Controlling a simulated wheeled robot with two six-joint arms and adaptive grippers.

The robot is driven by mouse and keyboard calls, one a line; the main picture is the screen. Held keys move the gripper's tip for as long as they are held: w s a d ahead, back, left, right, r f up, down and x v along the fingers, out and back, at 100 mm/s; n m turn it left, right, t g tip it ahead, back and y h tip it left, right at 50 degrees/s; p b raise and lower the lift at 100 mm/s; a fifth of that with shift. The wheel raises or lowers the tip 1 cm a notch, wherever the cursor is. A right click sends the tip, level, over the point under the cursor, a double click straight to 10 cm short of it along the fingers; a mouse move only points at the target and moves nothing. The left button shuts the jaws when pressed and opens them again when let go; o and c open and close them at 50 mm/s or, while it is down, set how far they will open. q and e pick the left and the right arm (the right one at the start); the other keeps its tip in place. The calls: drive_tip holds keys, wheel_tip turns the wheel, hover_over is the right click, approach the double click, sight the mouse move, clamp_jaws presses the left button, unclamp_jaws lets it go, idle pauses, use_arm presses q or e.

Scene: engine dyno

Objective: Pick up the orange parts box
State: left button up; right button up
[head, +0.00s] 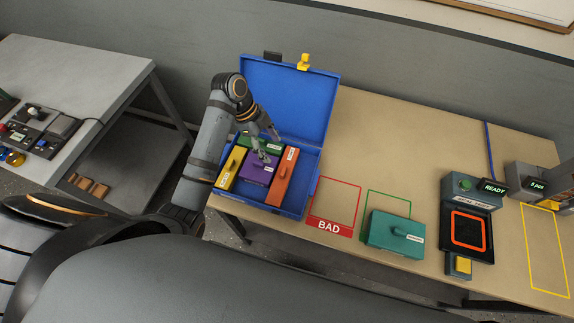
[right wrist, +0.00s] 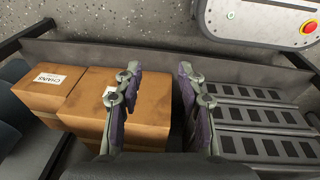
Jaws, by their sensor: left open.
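The orange parts box (head: 284,178) stands at the right side inside an open blue case (head: 312,192) on the wooden table. It is long and narrow, with a small white label near its far end. My left gripper (head: 268,147) reaches in from the left over the case, above the purple and green boxes and left of the orange box's far end. It is open and holds nothing; it looks apart from the orange box. My right gripper (right wrist: 158,92) is open and empty, with cardboard boxes below its fingers.
The case also holds a yellow box (head: 230,168), a purple box (head: 257,170) and a green box (head: 262,144). Its raised lid (head: 290,95) stands behind. To the right are a red BAD outline (head: 335,203), a teal box (head: 395,235) and a device reading READY (head: 468,215).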

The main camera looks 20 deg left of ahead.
sight(283, 170)
use_arm(q)
drive_tip(key=x, duration=0.2)
drive_tip(key=p+x, duration=0.1)
drive_tip(key=x, duration=0.1)
drive_tip(key=s+p+x, duration=0.1)
drive_tip(key=x, duration=0.1)
drive_tip(key=shift+d+r, duration=0.15)
drive_tip(key=x, duration=0.1)
drive_tip(key=p+x, duration=0.1)
drive_tip(key=x, duration=0.1)
drive_tip(key=shift+s, duration=0.25)
drive_tip(key=shift+d+f, duration=0.2)
drive_tip(key=shift+f, duration=0.45)
drive_tip(key=c, duration=0.7)
clamp_jaws()
use_arm(e)
drive_tip(key=s+r, duration=0.1)
drive_tip(key=s, duration=0.1)
drive_tip(key=s+r, duration=0.1)
drive_tip(key=shift+s+r, duration=0.35)
drive_tip(key=shift+r, duration=0.05)
